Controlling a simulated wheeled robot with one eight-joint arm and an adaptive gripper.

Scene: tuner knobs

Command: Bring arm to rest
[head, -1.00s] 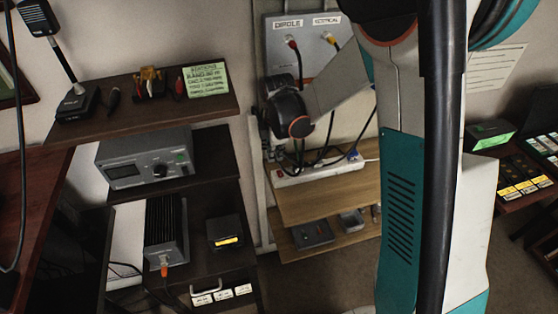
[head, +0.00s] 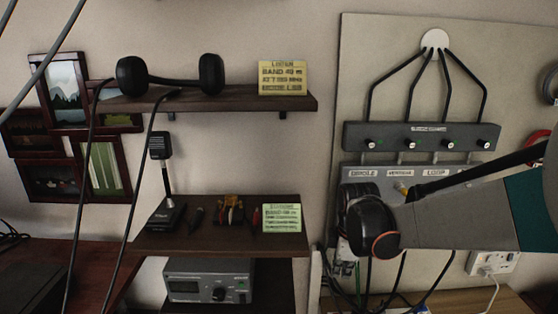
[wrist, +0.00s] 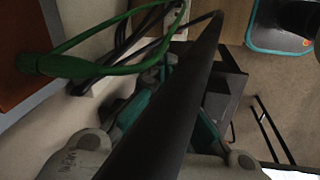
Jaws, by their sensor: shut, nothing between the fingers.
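In the wrist view my gripper (wrist: 170,66) is shut and empty. Its grey and teal fingers come together near the picture's centre, and a thick dark hose crosses in front and hides part of them. In the head view my arm (head: 465,212) comes in from the right edge, nearly level, and ends in a dark joint with an orange ring (head: 378,232). This joint overlaps the left part of the grey antenna panel (head: 352,172). I cannot tell from this view whether they touch. The gripper itself cannot be made out there.
A tuner box (head: 415,130) with several knobs hangs above the panel. Shelves hold headphones (head: 170,78), a desk microphone (head: 163,180) and a radio (head: 208,280). In the wrist view a green cable (wrist: 110,60) and dark cables run close to the fingers. Floor (wrist: 265,75) shows at right.

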